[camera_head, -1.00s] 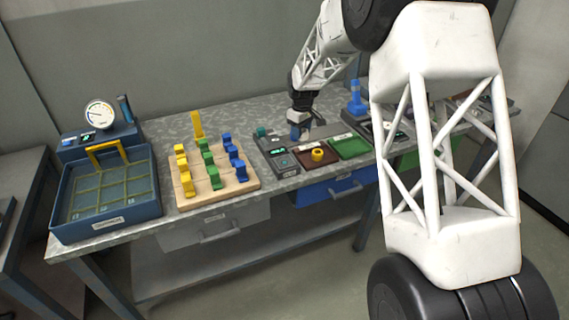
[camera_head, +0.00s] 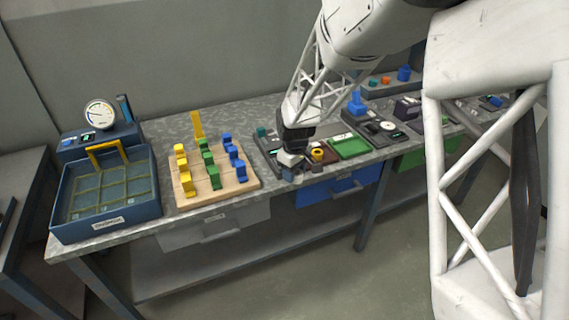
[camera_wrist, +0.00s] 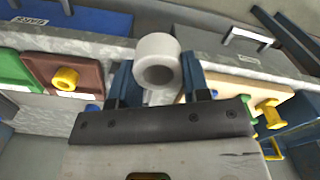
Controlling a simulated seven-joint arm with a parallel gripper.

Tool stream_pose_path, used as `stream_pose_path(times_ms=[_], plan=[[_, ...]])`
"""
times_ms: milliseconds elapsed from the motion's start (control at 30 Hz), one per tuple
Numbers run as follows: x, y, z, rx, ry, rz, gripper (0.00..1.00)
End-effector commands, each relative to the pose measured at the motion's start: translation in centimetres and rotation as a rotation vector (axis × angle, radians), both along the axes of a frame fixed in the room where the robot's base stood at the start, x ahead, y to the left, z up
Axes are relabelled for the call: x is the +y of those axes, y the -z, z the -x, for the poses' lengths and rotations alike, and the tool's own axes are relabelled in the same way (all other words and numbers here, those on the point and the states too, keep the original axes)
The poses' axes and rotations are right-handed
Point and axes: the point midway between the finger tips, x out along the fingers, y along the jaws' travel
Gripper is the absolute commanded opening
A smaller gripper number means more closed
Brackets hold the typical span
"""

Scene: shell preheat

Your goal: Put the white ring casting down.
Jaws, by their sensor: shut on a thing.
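The white ring casting (camera_wrist: 157,62) is between the two blue fingers of my gripper (camera_wrist: 160,84) in the wrist view, with its round hole facing the camera. In the head view my gripper (camera_head: 289,168) is low over the bench's front edge, in front of the dark device left of the brown tray. The ring is too small or hidden to make out there. Whether the ring touches any surface below cannot be told.
A brown tray (camera_wrist: 48,72) with a yellow ring (camera_head: 317,155) lies beside my gripper, then a green tray (camera_head: 350,148). A wooden peg board (camera_head: 243,183) with coloured pegs stands left, and a blue basket (camera_head: 107,222) with a gauge farther left. Bare bench shows behind the board.

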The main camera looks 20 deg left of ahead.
Motion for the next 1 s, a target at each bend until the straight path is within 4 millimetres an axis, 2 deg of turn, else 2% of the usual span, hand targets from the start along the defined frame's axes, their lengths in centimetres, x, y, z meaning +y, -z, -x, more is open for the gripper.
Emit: stream_pose_path(times_ms=[167, 567, 767, 1000], plan=[[-0.3, 0.1, 0.8, 0.0, 0.0, 0.0, 0.18], [-0.2, 0.1, 0.7, 0.0, 0.0, 0.0, 0.18], [0.4, 0.2, -0.2, 0.0, 0.0, -0.001, 0.18], [1.9, 0.6, -2.5, 0.0, 0.001, 0.001, 0.18]])
